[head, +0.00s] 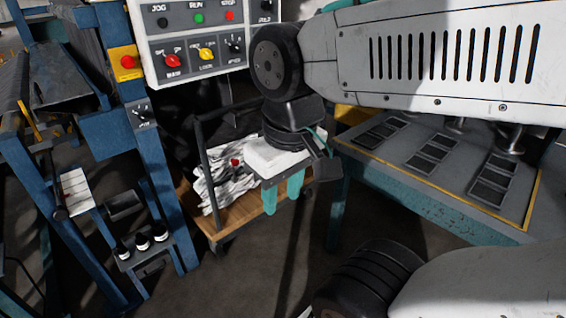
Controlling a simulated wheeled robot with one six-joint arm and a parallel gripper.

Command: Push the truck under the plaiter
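The truck (227,222) is a low cart with a wooden deck and a dark upright handle frame. A heap of grey-white cloth (215,187) lies on it. The plaiter appears to be the blue-framed machine (158,180) on the left; the truck stands to the right of its blue post. My gripper (282,205) hangs over the truck's right part, its two teal fingers pointing down with a narrow gap and nothing seen between them. My wrist and gripper hide part of the truck's right side. I cannot tell whether the fingers touch the truck.
A control panel (205,68) with JOG, RUN and STOP controls hangs above the truck. A teal-legged table (440,205) with dark-slotted plates stands close on the right. A small block with several black knobs (145,247) sits low on the blue frame. Floor (240,275) shows clear in front.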

